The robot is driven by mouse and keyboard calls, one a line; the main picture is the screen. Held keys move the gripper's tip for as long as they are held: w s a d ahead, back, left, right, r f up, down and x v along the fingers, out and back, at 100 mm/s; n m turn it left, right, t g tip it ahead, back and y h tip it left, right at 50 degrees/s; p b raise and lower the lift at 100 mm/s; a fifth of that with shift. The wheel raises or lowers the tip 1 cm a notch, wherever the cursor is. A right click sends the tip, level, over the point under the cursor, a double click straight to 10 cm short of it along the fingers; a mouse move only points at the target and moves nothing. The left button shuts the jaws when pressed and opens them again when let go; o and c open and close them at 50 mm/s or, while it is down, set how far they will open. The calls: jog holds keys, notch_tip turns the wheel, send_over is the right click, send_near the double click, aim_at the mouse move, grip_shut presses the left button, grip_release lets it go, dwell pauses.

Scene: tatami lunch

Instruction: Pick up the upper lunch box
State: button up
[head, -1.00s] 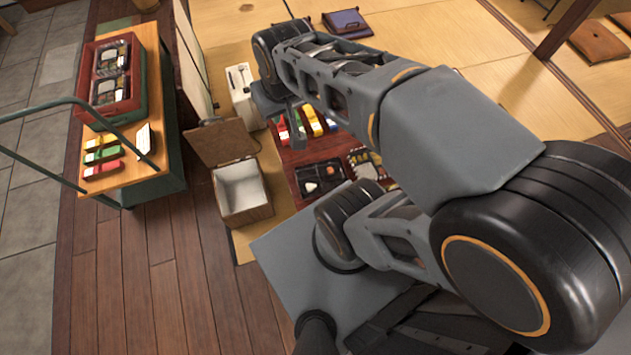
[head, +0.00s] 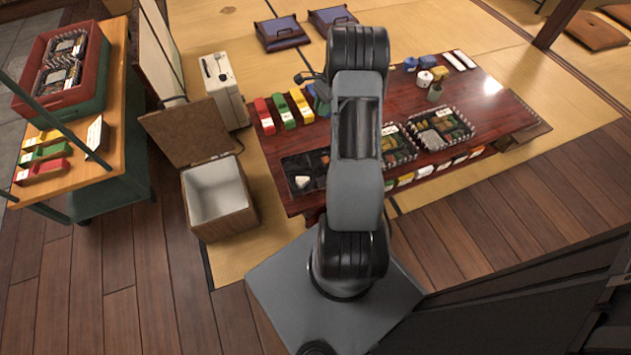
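Two dark lunch boxes with patterned rims and food inside sit in the red crate (head: 32,98) on the cart at the left. The upper one in the picture (head: 66,46) is at the back and the lower one (head: 56,78) is nearer. They look side by side, not stacked. Two more patterned boxes, a right one (head: 440,127) and a left one (head: 397,146), lie on the low table; my arm partly covers the left one. A small dark part of my gripper (head: 308,77) juts out left of the arm's far end, over the table side. Its fingers are mostly hidden.
The low red table (head: 510,110) also holds red, green and yellow bundles (head: 283,111), a dark tray (head: 301,172) and cups. An open, empty white-lined box (head: 217,190) stands between cart and table. Three coloured bundles (head: 42,155) and a card lie on the cart. Floor in front is clear.

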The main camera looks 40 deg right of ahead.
jog(key=shift+m+y, duration=0.3)
jog(key=shift+m, duration=0.5)
jog(key=f+b, duration=0.1)
jog(key=f, duration=0.3)
jog(key=f+b, duration=0.1)
jog(key=f, duration=0.3)
jog(key=s+f+b, duration=0.1)
jog(key=f+b, duration=0.1)
jog(key=f, duration=0.2)
jog(key=shift+a+f, duration=0.25)
jog(key=shift+f, duration=0.05)
jog(key=shift+b+x, duration=1.7)
jog(key=shift+x, duration=1.55)
jog(key=shift+a+r, duration=0.15)
jog(key=shift+a, duration=0.05)
jog(key=shift+c, duration=0.3)
grip_shut()
jog(key=shift+s, duration=0.1)
